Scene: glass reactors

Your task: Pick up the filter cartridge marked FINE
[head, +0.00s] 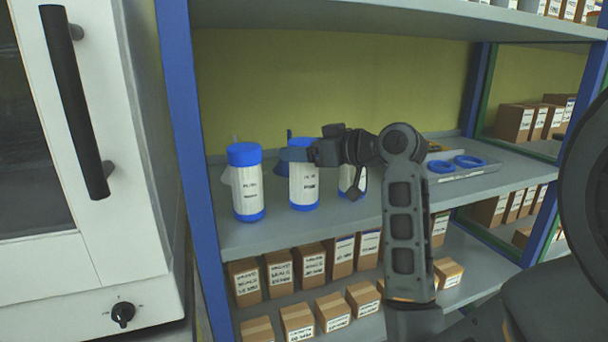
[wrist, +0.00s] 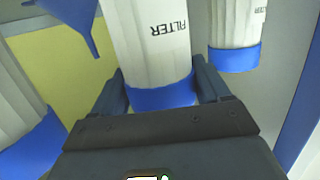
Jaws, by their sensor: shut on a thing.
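Three white filter cartridges with blue ends stand in a row on the shelf. The middle cartridge (head: 304,187) has a small label whose lower line looks like FINE. In the wrist view the same cartridge (wrist: 150,50) shows the word FILTER. My gripper (head: 296,154) is shut on its blue upper end, with a finger on either side in the wrist view (wrist: 163,88). The cartridge is upright, its base at or very near the shelf. The left cartridge (head: 248,186) stands apart from it. The right cartridge (head: 347,181) is partly hidden by my wrist.
The grey shelf (head: 285,235) carries a tray (head: 478,172) with blue rings at the right. A blue funnel (wrist: 78,22) is near the cartridges. A blue post (head: 182,120) and a white oven-like cabinet (head: 110,235) bound the left. Boxes (head: 311,265) fill the shelf below; another shelf is overhead.

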